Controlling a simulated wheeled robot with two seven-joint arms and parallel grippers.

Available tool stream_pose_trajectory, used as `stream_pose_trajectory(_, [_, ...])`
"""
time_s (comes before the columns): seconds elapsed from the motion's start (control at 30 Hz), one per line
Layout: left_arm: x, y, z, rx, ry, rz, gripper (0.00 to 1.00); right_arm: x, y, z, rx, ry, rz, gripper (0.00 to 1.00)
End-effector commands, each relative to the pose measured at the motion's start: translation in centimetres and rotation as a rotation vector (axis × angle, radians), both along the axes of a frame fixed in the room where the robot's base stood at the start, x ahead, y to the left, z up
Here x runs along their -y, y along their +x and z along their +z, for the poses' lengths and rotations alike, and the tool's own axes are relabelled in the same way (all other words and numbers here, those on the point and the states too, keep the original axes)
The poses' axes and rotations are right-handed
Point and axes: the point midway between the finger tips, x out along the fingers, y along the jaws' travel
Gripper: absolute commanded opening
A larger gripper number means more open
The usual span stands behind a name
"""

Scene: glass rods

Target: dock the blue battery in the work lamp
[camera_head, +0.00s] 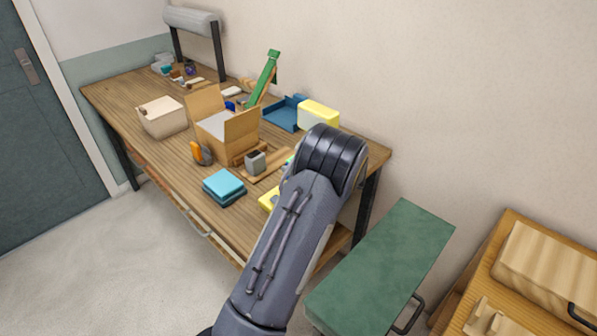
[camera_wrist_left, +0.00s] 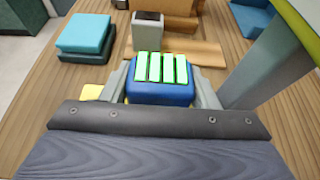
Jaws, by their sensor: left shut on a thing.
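The blue battery (camera_wrist_left: 160,93) has green and white stripes on its top. In the left wrist view it sits between the fingers of my left gripper (camera_wrist_left: 163,83), which is shut on it. In the head view my own arm hides the gripper and most or all of the battery. I cannot pick out the work lamp for certain. A yellow block-shaped thing (camera_head: 318,115) with a pale front stands at the table's back edge. A yellow-edged thing with a pale grey-green side (camera_wrist_left: 262,72) stands close to the right of the gripper. My right gripper is not in view.
A grey open-topped box (camera_head: 256,161) is near a wooden board. Teal stacked blocks (camera_head: 224,183) lie at the table's front. An open cardboard box (camera_head: 232,137), a cream bin (camera_head: 162,116), a blue tray (camera_head: 283,117) and a green leaning piece (camera_head: 263,78) stand further back.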

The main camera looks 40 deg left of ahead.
Motion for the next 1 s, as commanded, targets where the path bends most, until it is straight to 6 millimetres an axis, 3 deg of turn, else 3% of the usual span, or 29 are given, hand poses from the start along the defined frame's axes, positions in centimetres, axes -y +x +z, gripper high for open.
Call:
stream_pose_trajectory(0.2, [0.4,0.2,-2.8,-0.002,0.002,-0.002,0.17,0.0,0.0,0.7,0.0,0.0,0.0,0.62])
stream_pose_trajectory(0.47, [0.3,0.2,-3.4,0.0,0.001,-0.001,0.17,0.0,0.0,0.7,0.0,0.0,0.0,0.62])
stream_pose_trajectory(0.5, [0.4,0.2,-3.5,-0.001,-0.001,-0.001,0.57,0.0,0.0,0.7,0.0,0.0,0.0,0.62])
stream_pose_trajectory(0.63, [0.4,0.1,-3.5,-0.001,-0.001,-0.001,0.74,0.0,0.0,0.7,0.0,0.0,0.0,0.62])
stream_pose_trajectory(1.0, [0.8,0.2,-3.4,0.0,-0.001,-0.002,0.76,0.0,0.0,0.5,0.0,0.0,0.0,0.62])
